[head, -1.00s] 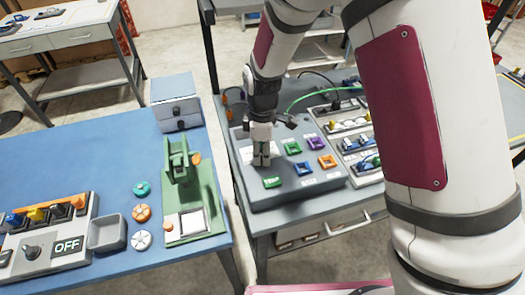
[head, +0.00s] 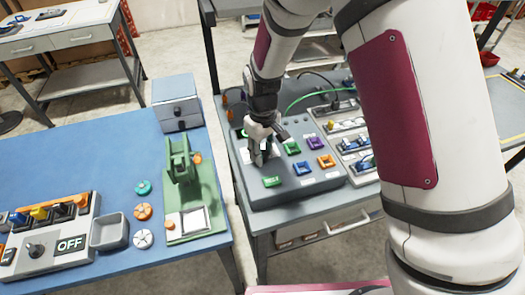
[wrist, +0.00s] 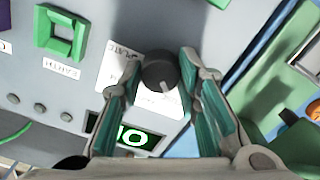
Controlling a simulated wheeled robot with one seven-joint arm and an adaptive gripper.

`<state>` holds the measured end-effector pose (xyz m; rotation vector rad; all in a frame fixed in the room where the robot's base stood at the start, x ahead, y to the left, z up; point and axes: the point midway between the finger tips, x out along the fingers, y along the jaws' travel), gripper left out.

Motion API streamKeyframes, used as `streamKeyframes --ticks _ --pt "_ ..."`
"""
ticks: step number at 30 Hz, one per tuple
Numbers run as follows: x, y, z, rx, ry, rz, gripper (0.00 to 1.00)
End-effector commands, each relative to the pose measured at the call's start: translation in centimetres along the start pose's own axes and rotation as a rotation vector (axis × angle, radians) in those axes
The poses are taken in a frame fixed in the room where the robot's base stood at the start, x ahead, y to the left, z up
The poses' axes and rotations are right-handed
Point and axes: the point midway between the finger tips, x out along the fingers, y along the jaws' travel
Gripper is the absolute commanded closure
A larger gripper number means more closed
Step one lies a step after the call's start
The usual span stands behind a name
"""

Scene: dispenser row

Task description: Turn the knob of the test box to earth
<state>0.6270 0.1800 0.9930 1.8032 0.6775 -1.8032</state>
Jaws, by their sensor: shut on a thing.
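The grey test box (head: 318,181) stands on the right-hand bench in the head view, with coloured square sockets on its sloping top. In the wrist view its dark round knob (wrist: 159,70) sits on a white label card (wrist: 115,75), with a pale mark on the knob's lower side. A display with green characters (wrist: 134,137) lies below the knob. A green socket (wrist: 61,36) has a label reading EARTH. My gripper (wrist: 160,74) is shut on the knob, one finger on each side. In the head view my gripper (head: 261,152) hides the knob.
A green stand (head: 190,200), coloured round knobs (head: 143,211) and a box marked OFF (head: 45,260) are on the blue table to the left. A green cable (head: 310,95) runs behind the test box. Switch panels (head: 352,145) stand to its right.

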Motion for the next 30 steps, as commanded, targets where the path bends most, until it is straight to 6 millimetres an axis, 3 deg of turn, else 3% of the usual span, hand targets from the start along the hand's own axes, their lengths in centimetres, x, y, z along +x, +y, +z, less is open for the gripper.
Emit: streamKeyframes --ticks 18,30 --pt "-0.04 -0.10 0.07 0.565 -0.001 0.000 0.98" --pt "-0.02 -0.09 0.00 0.783 0.000 0.000 0.98"
